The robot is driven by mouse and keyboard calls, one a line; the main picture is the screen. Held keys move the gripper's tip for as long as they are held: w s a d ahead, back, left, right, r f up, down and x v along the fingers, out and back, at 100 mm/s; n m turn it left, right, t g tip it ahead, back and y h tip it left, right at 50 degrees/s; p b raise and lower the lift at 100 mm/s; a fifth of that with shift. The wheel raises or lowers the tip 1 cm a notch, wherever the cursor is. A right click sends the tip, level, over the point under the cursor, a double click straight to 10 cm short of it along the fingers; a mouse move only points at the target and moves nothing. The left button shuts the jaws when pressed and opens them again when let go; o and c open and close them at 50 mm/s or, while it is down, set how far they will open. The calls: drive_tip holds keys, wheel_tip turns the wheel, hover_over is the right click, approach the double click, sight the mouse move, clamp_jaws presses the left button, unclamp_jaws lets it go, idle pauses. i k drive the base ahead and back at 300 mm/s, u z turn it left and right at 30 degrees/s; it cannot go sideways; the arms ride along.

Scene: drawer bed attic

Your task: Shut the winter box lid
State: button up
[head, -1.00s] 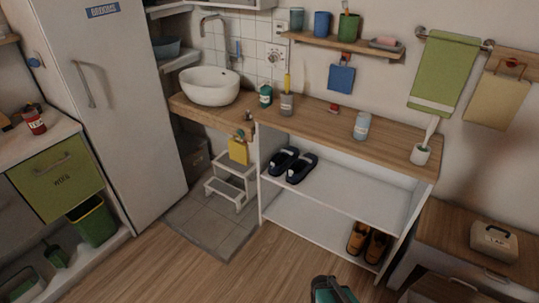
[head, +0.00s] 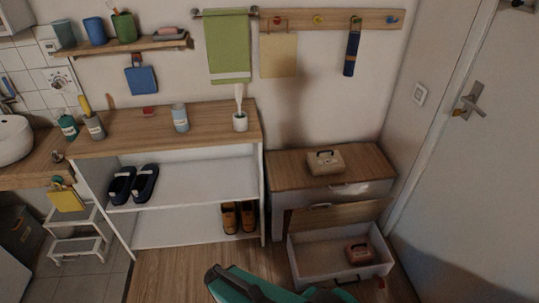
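No box in the head view has a readable winter label, so I cannot tell which one is the winter box. A beige box (head: 325,161) with a dark handle stands on the low wooden chest (head: 285,178) against the back wall, and it looks closed. A smaller reddish box (head: 358,252) with a handle sits inside the pulled-out lower drawer (head: 311,260) of that chest. The teal and black end of my arm with my gripper (head: 270,289) shows at the bottom edge, in front of the drawer and apart from both boxes. Its fingers are not clear.
The open drawer juts into the floor at the right. A white shelf unit (head: 190,173) with shoes stands left of the chest. A door (head: 460,150) with a handle is at the right. Some wooden floor (head: 180,275) is clear in front of the shelf.

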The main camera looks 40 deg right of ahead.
sight(311, 218)
drive_tip(key=u, duration=1.85)
drive_tip(key=i, duration=0.15)
drive_tip(key=u, duration=0.2)
drive_tip(key=k, duration=0.15)
drive_tip(key=z, duration=4)
